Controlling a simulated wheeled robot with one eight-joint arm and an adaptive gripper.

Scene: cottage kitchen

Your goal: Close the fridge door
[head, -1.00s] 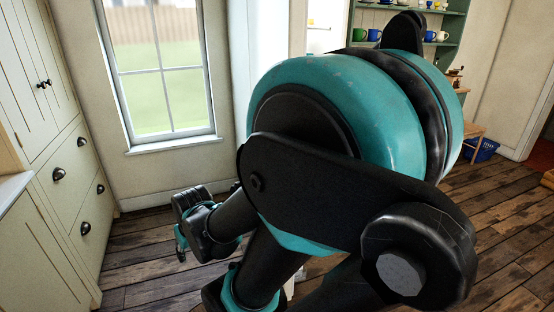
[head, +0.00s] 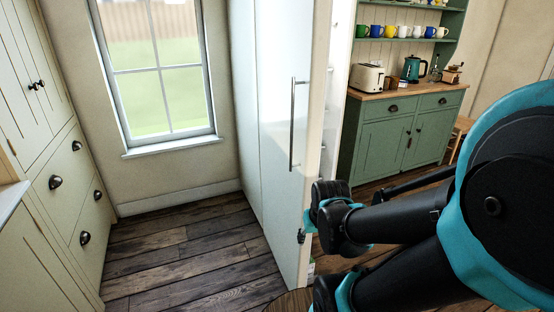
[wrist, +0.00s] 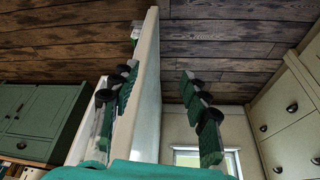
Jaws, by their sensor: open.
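The white fridge door (head: 280,190) stands open in the head view, with a long vertical handle (head: 292,125) on its outer face. Its pale edge faces me. My gripper (head: 312,220) is low by this edge, below the handle. In the wrist view my gripper (wrist: 160,105) is open, with one finger on each side of the fridge door (wrist: 148,85). The left finger looks close to the door; I cannot tell whether it touches. The right finger is clear of it. Part of the door's lower edge is hidden behind my gripper in the head view.
A green dresser (head: 400,135) with a toaster (head: 366,78), a kettle (head: 412,70) and several mugs stands right of the door. Cream cabinets (head: 55,180) line the left. Wooden floor (head: 180,255) is clear between them and the door, below the window (head: 155,70).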

